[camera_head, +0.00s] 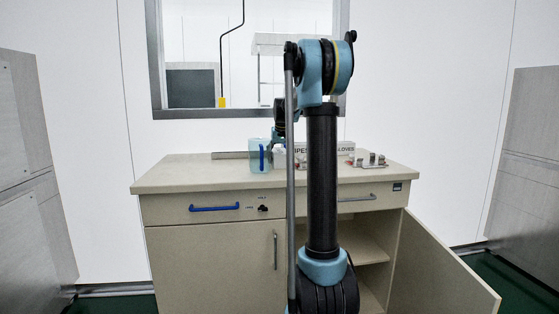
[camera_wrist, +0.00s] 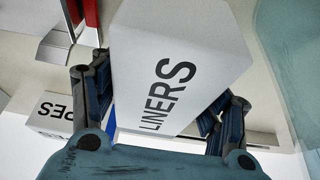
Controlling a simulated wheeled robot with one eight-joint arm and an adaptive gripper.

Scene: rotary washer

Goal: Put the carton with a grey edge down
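A white carton lettered LINERS (camera_wrist: 180,60) fills the middle of the wrist view, tilted in the picture. My gripper (camera_wrist: 158,100) has its dark fingers on both sides of this carton and appears shut on it. A grey edge on the carton cannot be made out clearly. In the head view my gripper (camera_head: 279,138) is partly hidden by my arm, over the worktop beside the blue jug. Whether the carton touches the worktop (camera_head: 205,176) cannot be told.
A translucent blue jug (camera_head: 257,155) stands just left of the gripper. A WIPES carton (camera_head: 299,158), a GLOVES carton (camera_head: 345,148) and small metal fittings (camera_head: 371,160) stand to the right. The worktop's left part is clear. The lower right cabinet door (camera_head: 437,268) hangs open.

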